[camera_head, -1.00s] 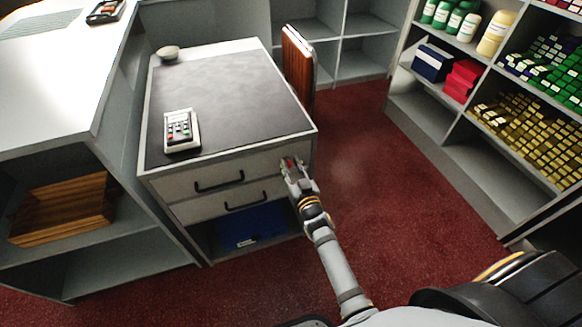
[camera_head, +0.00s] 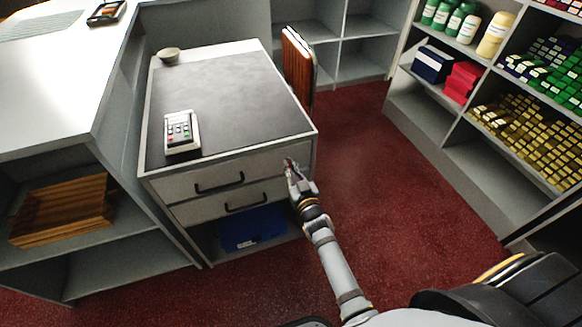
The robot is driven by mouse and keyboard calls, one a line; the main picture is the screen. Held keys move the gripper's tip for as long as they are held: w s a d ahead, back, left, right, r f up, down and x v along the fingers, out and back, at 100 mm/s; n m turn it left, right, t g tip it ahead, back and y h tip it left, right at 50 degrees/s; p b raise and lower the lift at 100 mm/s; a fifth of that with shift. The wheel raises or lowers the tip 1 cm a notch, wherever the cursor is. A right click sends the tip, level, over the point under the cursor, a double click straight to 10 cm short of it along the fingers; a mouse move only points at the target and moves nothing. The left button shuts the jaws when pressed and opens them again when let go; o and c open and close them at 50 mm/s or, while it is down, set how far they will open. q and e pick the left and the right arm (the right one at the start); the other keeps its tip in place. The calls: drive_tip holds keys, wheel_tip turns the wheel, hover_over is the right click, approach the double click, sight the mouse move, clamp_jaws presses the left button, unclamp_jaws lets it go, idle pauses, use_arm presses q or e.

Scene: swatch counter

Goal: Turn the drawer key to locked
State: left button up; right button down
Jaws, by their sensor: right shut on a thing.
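The drawer unit has a dark top and two light drawers with black handles; the upper drawer (camera_head: 240,172) is closed. My right gripper (camera_head: 289,165) is at the right end of the upper drawer's front and is shut on the drawer key. The key is mostly hidden by the fingers, so I cannot tell its angle. My left gripper is not in the view.
A card terminal (camera_head: 181,132) and a small bowl (camera_head: 168,55) stand on the unit's top. A blue bin (camera_head: 252,229) sits below the drawers. A brown folder-like thing (camera_head: 298,65) stands behind the unit. Red carpet (camera_head: 370,180) is clear to the right.

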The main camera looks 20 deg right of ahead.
drive_tip(key=c, duration=1.4)
unclamp_jaws()
drive_tip(key=shift+c, duration=0.2)
drive_tip(key=s, duration=1.2)
drive_tip(key=shift+d, duration=0.2)
